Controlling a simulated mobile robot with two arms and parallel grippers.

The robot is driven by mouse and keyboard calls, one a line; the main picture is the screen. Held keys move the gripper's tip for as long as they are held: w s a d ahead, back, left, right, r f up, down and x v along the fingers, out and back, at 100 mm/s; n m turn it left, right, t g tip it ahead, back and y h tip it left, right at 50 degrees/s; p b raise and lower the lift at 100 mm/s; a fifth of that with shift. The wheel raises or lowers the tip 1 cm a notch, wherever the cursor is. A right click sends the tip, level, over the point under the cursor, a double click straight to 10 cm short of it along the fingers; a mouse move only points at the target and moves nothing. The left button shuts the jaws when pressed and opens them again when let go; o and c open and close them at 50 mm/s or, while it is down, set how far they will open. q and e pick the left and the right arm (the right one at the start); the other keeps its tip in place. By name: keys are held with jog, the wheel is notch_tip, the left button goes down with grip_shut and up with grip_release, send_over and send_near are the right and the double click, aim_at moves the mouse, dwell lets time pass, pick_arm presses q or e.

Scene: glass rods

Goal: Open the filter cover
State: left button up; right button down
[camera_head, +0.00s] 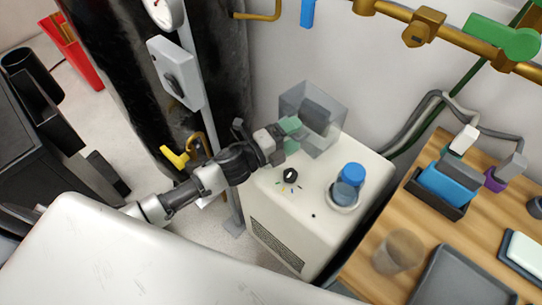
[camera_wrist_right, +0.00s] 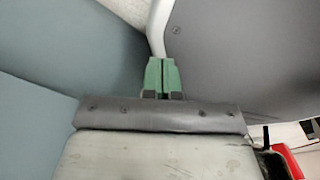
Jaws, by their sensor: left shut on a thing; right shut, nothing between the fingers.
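The clear box-shaped filter cover (camera_head: 332,135) is at the back of the white machine's top, against the wall, with a grey block (camera_head: 316,112) showing through it. My left gripper (camera_head: 291,129) reaches in from the left and its green fingertips are shut at the cover's left side; they hide the edge they hold. I cannot tell whether the cover is raised. My right gripper (camera_wrist_right: 162,76) shows in the right wrist view, its green fingers together with nothing between them. It is not seen in the head view.
A wooden table (camera_head: 360,265) with a blue-and-black rack (camera_head: 445,187) and a glass beaker (camera_head: 398,252) stands to the right. A yellow-handled valve (camera_head: 177,157) and pipes are left.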

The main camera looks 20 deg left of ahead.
pick_arm(q)
jog(key=shift+s+r+h, duration=0.3)
jog(key=shift+s+r, duration=0.1)
jog(key=shift+r, duration=0.15)
jog(key=shift+c, duration=0.2)
jog(key=shift+s, duration=0.3)
jog(key=shift+c, duration=1.3)
jog(key=shift+s+a, duration=0.25)
jog(key=shift+s, duration=0.65)
jog(key=shift+c, duration=0.5)
jog(key=shift+s+a+f, duration=0.25)
jog(key=shift+s+a, duration=0.15)
jog(key=shift+s, duration=0.45)
jog(key=shift+s+a+f, duration=0.3)
jog(key=shift+s+a, duration=0.05)
jog(key=shift+s, duration=0.45)
jog(key=shift+s+a+f, duration=0.25)
jog(key=shift+s+a, duration=0.15)
jog(key=shift+s, duration=0.45)
